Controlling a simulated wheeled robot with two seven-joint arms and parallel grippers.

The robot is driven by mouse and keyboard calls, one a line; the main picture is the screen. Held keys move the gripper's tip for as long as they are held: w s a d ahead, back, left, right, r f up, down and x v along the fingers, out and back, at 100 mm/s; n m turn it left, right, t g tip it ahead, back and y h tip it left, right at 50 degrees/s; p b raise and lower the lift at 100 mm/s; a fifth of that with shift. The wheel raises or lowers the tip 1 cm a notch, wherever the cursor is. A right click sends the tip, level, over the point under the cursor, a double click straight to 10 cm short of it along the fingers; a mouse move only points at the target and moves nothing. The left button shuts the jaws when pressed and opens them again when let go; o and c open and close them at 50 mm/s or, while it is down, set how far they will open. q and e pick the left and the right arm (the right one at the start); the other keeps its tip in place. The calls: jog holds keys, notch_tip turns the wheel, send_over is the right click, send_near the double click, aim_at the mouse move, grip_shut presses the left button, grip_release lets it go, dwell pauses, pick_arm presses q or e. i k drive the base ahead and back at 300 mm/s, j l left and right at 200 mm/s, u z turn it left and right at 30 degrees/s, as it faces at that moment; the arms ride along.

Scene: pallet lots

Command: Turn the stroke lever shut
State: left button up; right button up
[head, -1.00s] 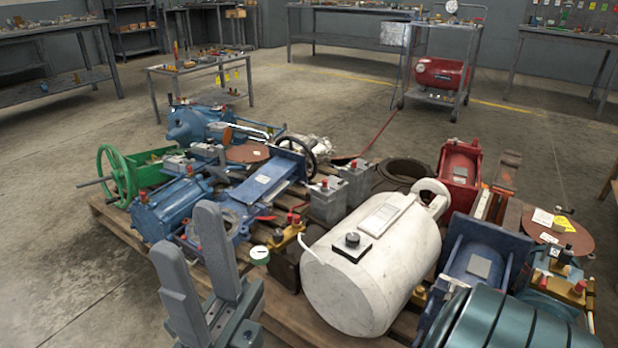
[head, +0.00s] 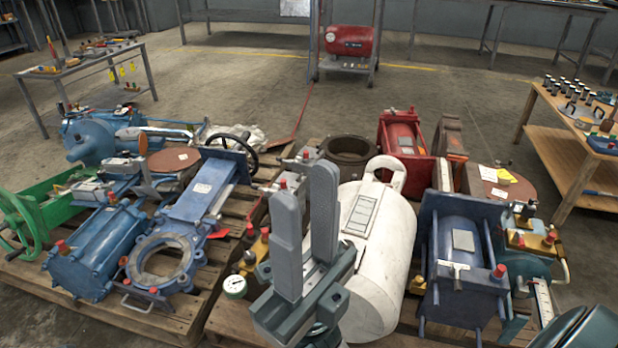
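My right gripper (head: 305,205) rises from the bottom centre with two grey fingers apart and nothing visible between them. It stands in front of the white cylinder (head: 377,235) and hides part of its left side. No part is clearly marked as the stroke lever. A blue gate valve (head: 202,192) lies left of the gripper, with a small red-tipped handle (head: 219,234) at its side. A blue pump (head: 88,136) at the back left has a long bar on it. A blue cylinder unit (head: 462,258) with red caps stands to the right. My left gripper is not in view.
Wooden pallets (head: 190,318) carry the crowded parts. A pressure gauge (head: 234,286) and brass fittings sit close left of the gripper. A green handwheel (head: 18,222) is at far left, a red unit (head: 403,140) behind. A wooden bench (head: 533,118) stands right.

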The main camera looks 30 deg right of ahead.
aim_at(254, 187)
jog(key=i+j+z, duration=0.15)
jog(key=z, duration=0.35)
jog(key=i+j+z, duration=0.3)
jog(key=z, duration=0.2)
jog(key=i+j+z, duration=0.25)
jog(key=z, duration=0.25)
